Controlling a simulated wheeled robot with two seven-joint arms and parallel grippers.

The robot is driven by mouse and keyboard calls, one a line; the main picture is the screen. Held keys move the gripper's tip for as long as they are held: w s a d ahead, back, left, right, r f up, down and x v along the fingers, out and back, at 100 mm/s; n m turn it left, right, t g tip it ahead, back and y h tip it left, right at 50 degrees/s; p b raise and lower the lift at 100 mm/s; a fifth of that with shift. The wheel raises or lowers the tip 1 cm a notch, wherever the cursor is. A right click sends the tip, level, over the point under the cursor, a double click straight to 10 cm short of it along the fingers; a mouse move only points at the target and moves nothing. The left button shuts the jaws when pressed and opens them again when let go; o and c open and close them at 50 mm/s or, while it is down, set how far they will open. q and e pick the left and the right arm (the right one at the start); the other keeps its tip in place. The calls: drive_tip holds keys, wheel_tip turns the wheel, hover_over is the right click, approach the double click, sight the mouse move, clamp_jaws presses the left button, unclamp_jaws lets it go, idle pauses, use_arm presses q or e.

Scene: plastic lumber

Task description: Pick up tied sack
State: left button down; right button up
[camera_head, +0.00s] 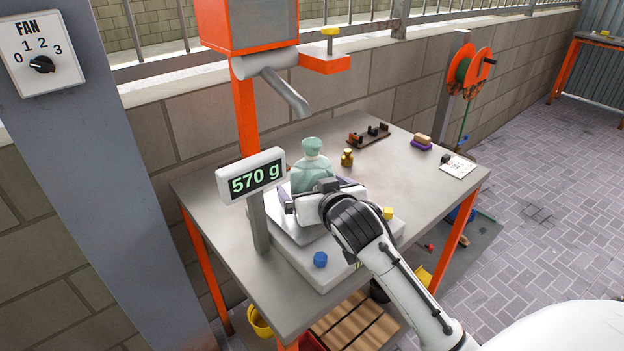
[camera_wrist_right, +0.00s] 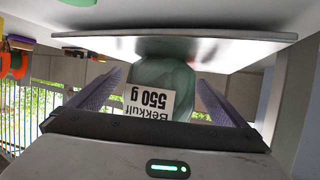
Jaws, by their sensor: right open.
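The tied sack (camera_head: 312,168) is pale green with a tied neck. It stands upright on the pan of the weighing scale (camera_head: 312,262), whose display (camera_head: 252,177) reads 570 g. My right gripper (camera_head: 318,193) is low in front of the sack and hides its lower part. In the right wrist view, which is upside down, the sack (camera_wrist_right: 175,72) shows between the two open fingers of that gripper (camera_wrist_right: 155,85). A white label on the sack (camera_wrist_right: 150,100) reads "Bekkulf 550 g". Whether the fingers touch the sack cannot be told. My left gripper is not in view.
An orange post with a grey spout (camera_head: 280,85) rises behind the scale. The table's right side (camera_head: 410,180) is mostly free.

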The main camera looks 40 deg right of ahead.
drive_tip(key=shift+c, duration=0.4)
drive_tip(key=c, duration=1.4)
drive_tip(key=shift+w+r, duration=0.1)
drive_tip(key=shift+c, duration=0.5)
drive_tip(key=shift+r, duration=0.1)
